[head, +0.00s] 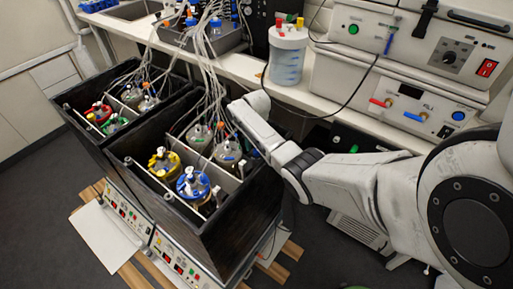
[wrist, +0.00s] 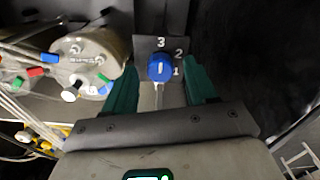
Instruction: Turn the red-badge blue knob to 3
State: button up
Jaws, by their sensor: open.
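A round blue knob (wrist: 161,67) sits on a dark plate (wrist: 146,45) in the wrist view. The plate bears a white 3 above the knob, a 2 at its upper right and a 1 at its right. A light mark shows on the knob's face, but I cannot tell which number it points to. No red badge is clear to me. My gripper (wrist: 161,82) is open, with one green finger on each side of the knob and visible gaps. In the head view my arm reaches to the dark box, and its fingers are hidden.
A metal-lidded vessel (wrist: 88,58) with coloured caps and tubes stands left of the left finger. In the head view, the black box (head: 232,235) holds several vessels, including a yellow-topped one (head: 164,163) and a blue-topped one (head: 192,183). Tubes hang above it.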

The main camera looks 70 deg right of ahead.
notch_tip(320, 180, up, 10)
jog(key=shift+r, duration=0.2)
dwell(0.8)
